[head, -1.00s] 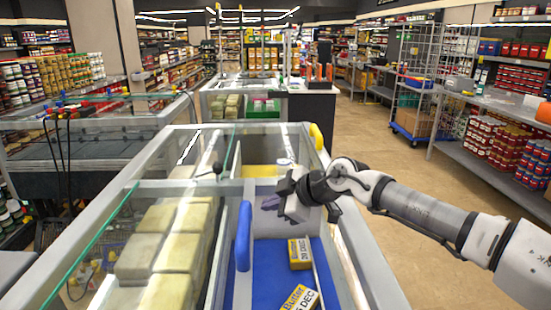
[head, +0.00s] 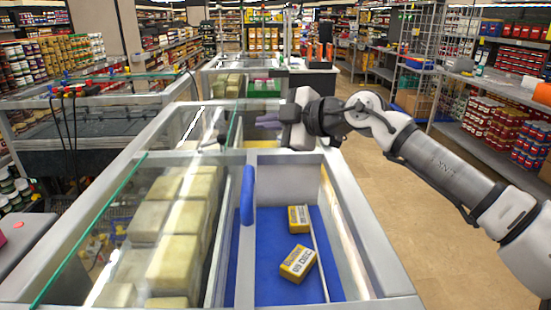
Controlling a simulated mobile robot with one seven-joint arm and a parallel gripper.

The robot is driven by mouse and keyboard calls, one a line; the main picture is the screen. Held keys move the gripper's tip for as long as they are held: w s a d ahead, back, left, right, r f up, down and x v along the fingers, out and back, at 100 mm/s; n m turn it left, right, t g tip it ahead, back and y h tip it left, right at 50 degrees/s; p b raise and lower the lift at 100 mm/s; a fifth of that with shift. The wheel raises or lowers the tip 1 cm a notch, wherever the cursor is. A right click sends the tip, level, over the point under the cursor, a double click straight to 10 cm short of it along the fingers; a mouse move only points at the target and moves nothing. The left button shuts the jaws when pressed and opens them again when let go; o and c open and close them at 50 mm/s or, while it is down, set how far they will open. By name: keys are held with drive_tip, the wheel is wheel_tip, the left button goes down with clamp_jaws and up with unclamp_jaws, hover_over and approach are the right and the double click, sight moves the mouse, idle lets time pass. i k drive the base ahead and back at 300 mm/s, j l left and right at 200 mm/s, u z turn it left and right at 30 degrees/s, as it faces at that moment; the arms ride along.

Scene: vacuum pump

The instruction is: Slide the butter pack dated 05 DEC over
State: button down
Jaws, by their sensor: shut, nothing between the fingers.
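Two yellow and white butter packs lie on the blue floor of the open freezer compartment in the head view. The nearer pack (head: 298,263) lies turned at an angle, and its date seems to read 05 DEC. The farther pack (head: 299,219) sits just behind it, close to the thin divider on the right; its date is too small to read now. My gripper (head: 267,122) is shut and empty, above the far end of the compartment, pointing left. It is well clear of both packs.
The compartment's blue floor (head: 262,285) is bare left of the packs. A thin pale divider (head: 320,255) runs along their right. A blue handle (head: 247,195) stands on the left edge. Glass covers pale blocks (head: 170,260) at left.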

sight(295, 267)
drive_tip(key=k, duration=1)
